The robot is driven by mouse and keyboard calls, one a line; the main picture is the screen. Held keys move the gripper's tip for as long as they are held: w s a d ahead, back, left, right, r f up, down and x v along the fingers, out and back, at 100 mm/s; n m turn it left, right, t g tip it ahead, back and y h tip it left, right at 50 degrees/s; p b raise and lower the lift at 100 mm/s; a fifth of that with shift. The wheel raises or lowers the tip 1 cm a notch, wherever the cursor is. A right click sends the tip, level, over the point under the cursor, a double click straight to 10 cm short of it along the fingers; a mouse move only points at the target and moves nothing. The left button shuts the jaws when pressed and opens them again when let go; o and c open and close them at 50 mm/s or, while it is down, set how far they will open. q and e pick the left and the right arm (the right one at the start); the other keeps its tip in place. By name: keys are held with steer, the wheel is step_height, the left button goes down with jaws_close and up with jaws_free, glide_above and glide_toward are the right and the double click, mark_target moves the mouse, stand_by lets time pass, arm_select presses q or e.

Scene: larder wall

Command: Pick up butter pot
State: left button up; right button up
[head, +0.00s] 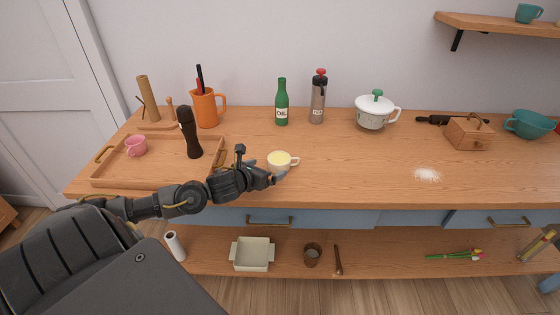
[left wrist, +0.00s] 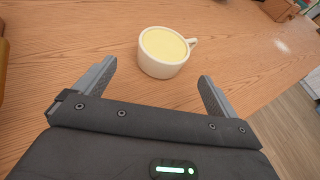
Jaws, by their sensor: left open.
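The butter pot is a small cream cup (head: 279,164) with a side handle and pale yellow contents, upright near the front edge of the wooden counter. In the left wrist view the butter pot (left wrist: 163,52) stands just beyond the fingertips, with its handle to the right. My left gripper (head: 276,178) is at the near side of the pot, partly overlapping it in the head view. In the left wrist view my left gripper (left wrist: 157,72) is open, its fingers spread to either side with nothing between them. My right gripper does not show.
A wooden tray (head: 110,182) with a pink cup (head: 136,146) and a dark pepper mill (head: 189,133) is left of my gripper.

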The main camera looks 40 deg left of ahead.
mark_target(273, 165)
arm_select(q)
steer(key=shift+x, duration=0.8)
steer(key=shift+d, duration=0.15)
steer(key=shift+w+r, duration=0.1)
steer(key=shift+r, duration=0.05)
steer(key=p+x, duration=0.2)
steer(key=x, duration=0.2)
steer(key=shift+w, duration=0.25)
steer(key=shift+w+f, duration=0.15)
steer(key=shift+f, duration=0.05)
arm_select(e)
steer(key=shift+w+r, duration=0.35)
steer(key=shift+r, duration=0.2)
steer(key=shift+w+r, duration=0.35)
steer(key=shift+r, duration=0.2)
arm_select(q)
steer(key=shift+c, duration=0.5)
steer(key=c, duration=1.2)
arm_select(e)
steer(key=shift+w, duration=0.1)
